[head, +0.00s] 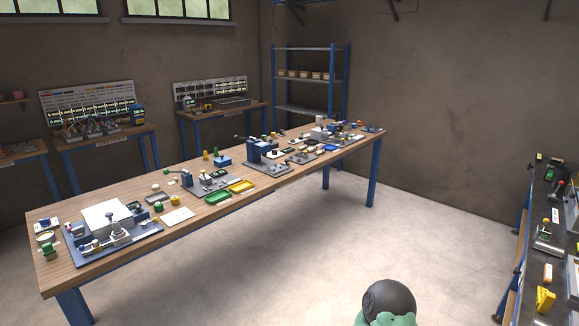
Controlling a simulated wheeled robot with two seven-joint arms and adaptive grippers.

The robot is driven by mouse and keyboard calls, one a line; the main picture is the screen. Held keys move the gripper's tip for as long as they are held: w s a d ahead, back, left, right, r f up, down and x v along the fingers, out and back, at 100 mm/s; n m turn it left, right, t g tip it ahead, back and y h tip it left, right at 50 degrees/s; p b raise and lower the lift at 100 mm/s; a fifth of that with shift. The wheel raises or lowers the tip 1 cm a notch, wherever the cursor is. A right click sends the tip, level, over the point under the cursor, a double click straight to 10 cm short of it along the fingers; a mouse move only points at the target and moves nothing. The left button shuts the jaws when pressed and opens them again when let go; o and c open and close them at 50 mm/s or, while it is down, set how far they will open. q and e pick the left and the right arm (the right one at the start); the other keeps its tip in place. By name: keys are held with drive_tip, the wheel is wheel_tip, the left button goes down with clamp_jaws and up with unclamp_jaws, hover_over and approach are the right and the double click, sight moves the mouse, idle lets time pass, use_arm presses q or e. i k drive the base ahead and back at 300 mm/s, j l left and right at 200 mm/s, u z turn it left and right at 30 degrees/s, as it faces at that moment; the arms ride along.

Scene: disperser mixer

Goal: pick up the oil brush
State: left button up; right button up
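I cannot pick out the oil brush for certain; the things on the benches are small at this distance. A long wooden workbench (275,190) with blue legs runs across the middle, crowded with small tools, trays and machine parts. A second bench (545,235) at the right edge also carries small tools. Neither of my grippers is in view. A dark rounded part with pale green below it, probably mine, shows at the bottom right of centre.
Green (217,198) and yellow (241,186) trays lie near the long bench's front edge. A blue shelf rack (311,79) with small boxes stands at the back. Smaller side tables stand along the back wall. The floor (290,255) between the benches is clear.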

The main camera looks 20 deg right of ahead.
sight(552, 163)
drive_tip(key=i+l+z, duration=0.1)
drive_tip(key=i+z, duration=0.6)
drive_tip(key=i+j+z, duration=0.15)
drive_tip(key=i+z, duration=0.2)
drive_tip(key=i+l+z, duration=0.15)
drive_tip(key=i+z, duration=0.3)
drive_tip(key=i, duration=0.55)
drive_tip(key=i+j+z, duration=0.2)
drive_tip(key=i+z, duration=0.2)
drive_tip(key=i, duration=1.4)
drive_tip(key=i+z, duration=0.1)
drive_tip(key=i, duration=1.5)
drive_tip(key=i+j+z, duration=0.1)
drive_tip(key=i, duration=0.65)
drive_tip(key=i+j, duration=0.1)
drive_tip(key=i, duration=0.7)
drive_tip(key=z, duration=0.05)
